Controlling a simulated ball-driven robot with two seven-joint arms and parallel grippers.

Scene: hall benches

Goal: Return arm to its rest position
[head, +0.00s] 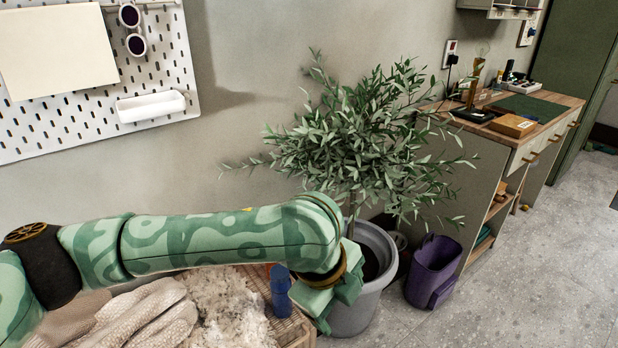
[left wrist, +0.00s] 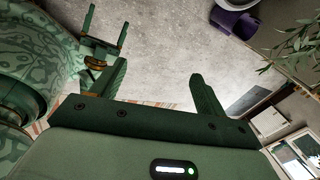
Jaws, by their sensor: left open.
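My left arm reaches in from the left in the head view. Its gripper (head: 335,300) points down beside the grey plant pot, at the right end of the bench. In the left wrist view the left gripper's two fingers (left wrist: 160,72) stand wide apart with nothing between them, and bare floor shows beyond. My right gripper (left wrist: 105,22) shows at the top left of the left wrist view, its two fingers apart and empty. The right arm is out of the head view.
A wooden tray (head: 297,330) with pale fluffy material (head: 232,310), a blue object (head: 280,290) and gloves (head: 140,315) lies under my left arm. A potted tree (head: 365,150) and purple bin (head: 433,270) stand close by. Floor (head: 540,270) at right is clear.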

